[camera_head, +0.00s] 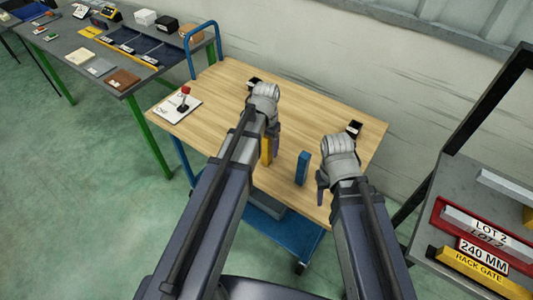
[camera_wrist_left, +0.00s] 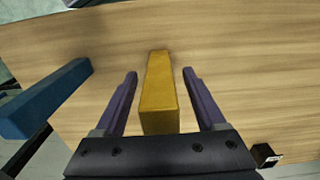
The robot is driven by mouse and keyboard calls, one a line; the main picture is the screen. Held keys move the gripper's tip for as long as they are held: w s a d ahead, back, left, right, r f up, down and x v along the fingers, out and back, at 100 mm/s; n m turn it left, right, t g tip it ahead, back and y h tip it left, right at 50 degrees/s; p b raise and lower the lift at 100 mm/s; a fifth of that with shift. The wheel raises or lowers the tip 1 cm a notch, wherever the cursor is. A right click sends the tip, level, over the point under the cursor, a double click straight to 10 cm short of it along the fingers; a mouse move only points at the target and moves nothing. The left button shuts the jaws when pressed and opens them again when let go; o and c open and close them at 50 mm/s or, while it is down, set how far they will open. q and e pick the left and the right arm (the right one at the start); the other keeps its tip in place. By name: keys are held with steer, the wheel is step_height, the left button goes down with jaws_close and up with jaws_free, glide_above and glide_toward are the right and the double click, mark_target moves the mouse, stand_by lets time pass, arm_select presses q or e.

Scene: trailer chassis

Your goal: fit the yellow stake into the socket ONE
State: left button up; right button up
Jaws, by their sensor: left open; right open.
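The yellow stake (camera_head: 266,152) stands on the wooden table top, partly hidden by my left arm. In the left wrist view the yellow stake (camera_wrist_left: 158,95) lies between the fingers of my left gripper (camera_wrist_left: 160,76), with a gap on each side. My left gripper (camera_head: 269,132) is open around it. My right gripper (camera_head: 322,183) is open and empty, beside the blue block. Two small dark blocks with pale labels, one at the back (camera_head: 254,83) and one at the right (camera_head: 354,129), may be sockets. I cannot read which is ONE.
A blue block (camera_head: 302,168) stands between my grippers; it also shows in the left wrist view (camera_wrist_left: 45,98). A white plate (camera_head: 178,109) with a red-knobbed lever is at the table's left. A grey bench (camera_head: 75,75) stands left, a rack (camera_head: 480,235) right.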

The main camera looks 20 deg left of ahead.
arm_select(q)
steer(key=shift+r, duration=0.1)
steer(key=shift+c, duration=0.2)
jaws_close()
stand_by(0.4)
